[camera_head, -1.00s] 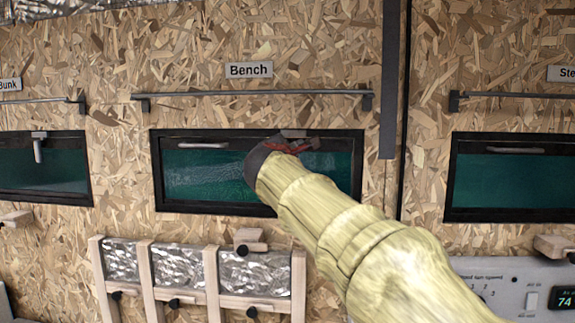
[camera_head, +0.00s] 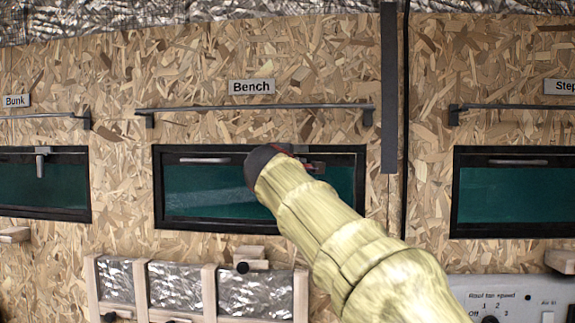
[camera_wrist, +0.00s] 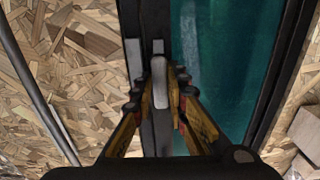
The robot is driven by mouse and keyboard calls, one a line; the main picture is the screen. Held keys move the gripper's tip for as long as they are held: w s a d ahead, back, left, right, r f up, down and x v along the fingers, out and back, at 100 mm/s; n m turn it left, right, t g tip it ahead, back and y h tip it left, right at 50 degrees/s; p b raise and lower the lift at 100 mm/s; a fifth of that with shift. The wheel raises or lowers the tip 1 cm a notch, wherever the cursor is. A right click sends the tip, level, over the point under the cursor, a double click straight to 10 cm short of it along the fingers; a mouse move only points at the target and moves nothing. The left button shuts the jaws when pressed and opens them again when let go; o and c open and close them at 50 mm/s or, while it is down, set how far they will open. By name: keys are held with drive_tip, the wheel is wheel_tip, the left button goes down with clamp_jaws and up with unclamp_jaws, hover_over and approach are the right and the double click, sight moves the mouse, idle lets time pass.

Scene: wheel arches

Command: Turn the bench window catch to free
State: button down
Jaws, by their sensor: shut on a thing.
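The bench window (camera_head: 210,204) is a dark teal pane in a black frame below the "Bench" label (camera_head: 251,87). My gripper (camera_head: 305,162) is at the right half of the window's top edge and hides the catch there in the head view. In the wrist view, the grey window catch (camera_wrist: 159,82) stands between the two fingers of my gripper (camera_wrist: 159,100), which are shut on it. The catch lies over the black frame strip, running roughly along it in that picture. Its exact angle is hard to tell.
A grey rail (camera_head: 255,107) runs above the window. A wooden block with a black knob (camera_head: 250,262) and foil-backed pockets (camera_head: 255,294) are below. The bunk window (camera_head: 40,185) has its lever hanging down. The step window (camera_head: 515,205) and a control panel (camera_head: 515,300) are at right.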

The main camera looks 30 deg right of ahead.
drive_tip(key=c, duration=1.8)
unclamp_jaws()
drive_tip(key=shift+o, duration=0.2)
drive_tip(key=v, duration=1.2)
